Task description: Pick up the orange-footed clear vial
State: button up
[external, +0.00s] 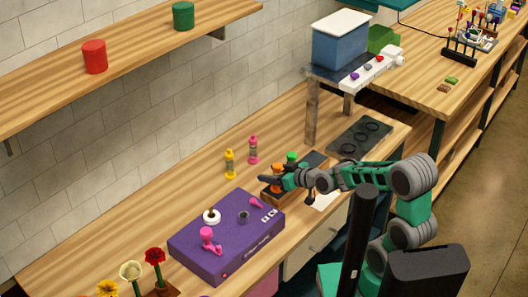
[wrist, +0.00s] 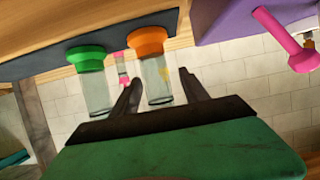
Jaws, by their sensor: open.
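The orange-footed clear vial (wrist: 155,85) appears in the wrist view between the two fingers of my open gripper (wrist: 160,80). Its orange foot is at the top of that view, against the dark board (wrist: 35,60). I cannot tell whether a finger touches it. The green-footed clear vial (wrist: 95,92) is beside it, outside the left finger. In the external view the orange part (external: 277,170) and the green part (external: 292,157) show above the dark board, close to my gripper (external: 265,179), which partly hides the vials.
A purple box (external: 225,245) with pink and white fittings stands left of my gripper. A yellow bottle (external: 230,164) and a pink bottle (external: 253,149) stand behind, near the wall. A dark plate (external: 360,137) lies to the right, by a raised shelf with a blue bin (external: 340,45).

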jog(key=shift+w+a+f, duration=0.1)
jog(key=shift+w+a, duration=0.05)
grip_shut()
dwell(0.5)
